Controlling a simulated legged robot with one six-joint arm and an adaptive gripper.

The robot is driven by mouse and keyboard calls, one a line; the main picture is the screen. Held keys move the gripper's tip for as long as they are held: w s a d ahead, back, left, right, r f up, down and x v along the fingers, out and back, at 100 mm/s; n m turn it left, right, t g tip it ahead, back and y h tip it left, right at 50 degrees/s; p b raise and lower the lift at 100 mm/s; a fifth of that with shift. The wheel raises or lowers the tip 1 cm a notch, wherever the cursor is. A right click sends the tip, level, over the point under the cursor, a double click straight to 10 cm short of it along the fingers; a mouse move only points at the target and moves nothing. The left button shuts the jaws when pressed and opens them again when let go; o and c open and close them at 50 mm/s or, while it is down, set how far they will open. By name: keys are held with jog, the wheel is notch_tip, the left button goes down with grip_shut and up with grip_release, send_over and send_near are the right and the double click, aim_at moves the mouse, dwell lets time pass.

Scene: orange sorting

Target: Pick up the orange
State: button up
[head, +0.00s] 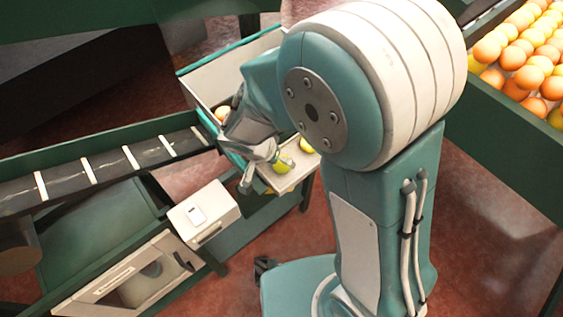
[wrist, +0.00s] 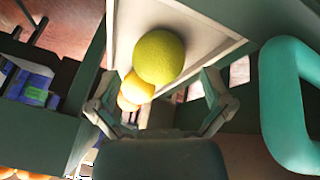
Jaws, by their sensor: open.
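A yellow-green orange (wrist: 159,57) sits on a pale tray (wrist: 204,24) in the wrist view, with two smaller-looking yellow fruits (wrist: 136,88) just below it in the picture. My gripper (wrist: 160,92) is open, its two fingers spread to either side below the nearest fruit, with nothing clearly held between them. In the head view my gripper (head: 262,170) is over the left end of the tray (head: 291,178). A yellow-green fruit (head: 284,162) shows beside the fingers and another fruit (head: 306,146) lies farther right, partly hidden by my arm.
A conveyor (head: 95,170) with white slats runs in from the left to the tray. A grey bin (head: 222,75) with fruit stands behind my arm. A white box (head: 203,212) is just left of the tray. A large green-walled bin (head: 500,125) of oranges is at right.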

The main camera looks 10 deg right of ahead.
jog(key=x, duration=0.3)
jog(key=shift+a, duration=0.1)
jog(key=c, duration=0.3)
jog(key=shift+r, duration=0.1)
jog(key=c, duration=0.8)
